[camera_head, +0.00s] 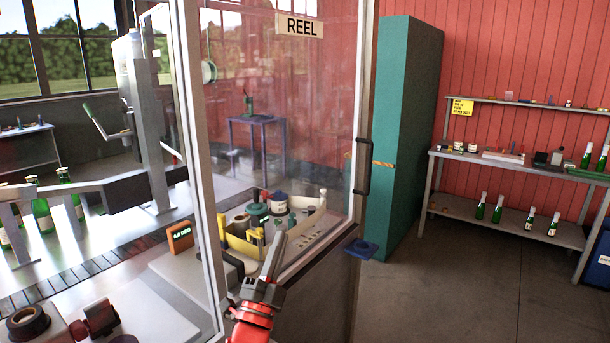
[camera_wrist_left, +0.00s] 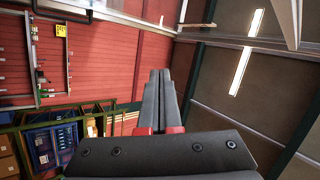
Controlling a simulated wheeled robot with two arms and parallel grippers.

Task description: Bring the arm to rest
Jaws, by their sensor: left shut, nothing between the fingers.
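My left gripper (camera_head: 280,238) rises from the bottom centre of the head view, on a red wrist. Its fingers point up and are shut with nothing between them. It is in front of the glazed door marked REEL, whose metal frame (camera_head: 187,150) stands at the left. In the left wrist view the two dark fingers (camera_wrist_left: 160,82) lie together, pointing up toward the red wall and ceiling. My right gripper is in neither view.
A dark door handle (camera_head: 364,165) and a blue piece (camera_head: 361,249) are right of the gripper. Behind the glass is a tray of tools and jars. A teal cabinet (camera_head: 412,130) and shelves with bottles (camera_head: 520,158) stand farther right. The floor (camera_head: 450,300) there is clear.

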